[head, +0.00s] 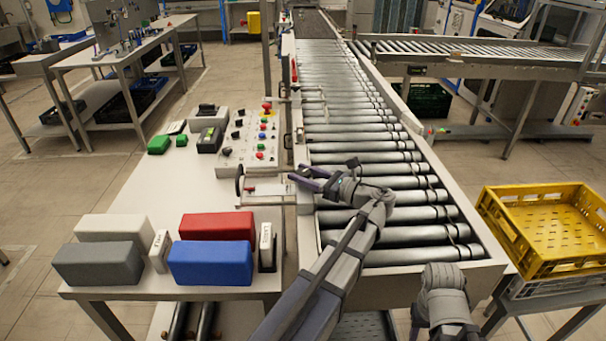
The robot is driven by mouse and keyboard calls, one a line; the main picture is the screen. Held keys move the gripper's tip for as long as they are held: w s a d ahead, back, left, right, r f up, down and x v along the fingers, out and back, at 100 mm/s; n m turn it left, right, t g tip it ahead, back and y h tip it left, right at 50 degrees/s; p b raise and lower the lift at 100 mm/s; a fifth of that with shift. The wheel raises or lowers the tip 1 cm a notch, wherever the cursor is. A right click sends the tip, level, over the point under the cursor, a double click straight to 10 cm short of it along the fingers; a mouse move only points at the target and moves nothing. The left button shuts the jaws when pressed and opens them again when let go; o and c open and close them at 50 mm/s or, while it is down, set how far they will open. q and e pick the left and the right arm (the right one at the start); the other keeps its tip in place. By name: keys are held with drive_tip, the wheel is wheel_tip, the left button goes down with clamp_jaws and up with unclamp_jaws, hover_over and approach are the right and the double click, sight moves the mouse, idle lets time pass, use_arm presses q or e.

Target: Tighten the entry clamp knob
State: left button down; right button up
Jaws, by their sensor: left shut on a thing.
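My left gripper (304,180) reaches over the near end of the roller conveyor (365,185) to its left side rail. Its purple-grey fingers are shut on the entry clamp knob at that rail. The knob is small and mostly hidden by the fingers, so its angle cannot be told. To the left of the fingers, a small metal fixture with a red part (250,188) and a round handwheel (239,180) stand at the table's edge.
A control panel (232,158) with coloured buttons stands just beyond the fixture. Grey, red (217,226) and blue (210,263) blocks lie on the white table (150,200). A yellow crate (545,260) stands at the right. The visible rollers carry no crate.

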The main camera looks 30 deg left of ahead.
sight(309, 177)
use_arm(q)
drive_tip(key=shift+m+t, duration=0.7)
drive_tip(key=shift+t, duration=0.4)
drive_tip(key=shift+c, duration=1.5)
unclamp_jaws()
drive_tip(key=shift+d, duration=0.1)
drive_tip(key=shift+s+d, duration=0.25)
drive_tip(key=shift+d, duration=1)
drive_tip(key=shift+s+d, duration=0.2)
drive_tip(key=shift+d, duration=1.05)
drive_tip(key=shift+s+d, duration=0.25)
drive_tip(key=shift+d, duration=1)
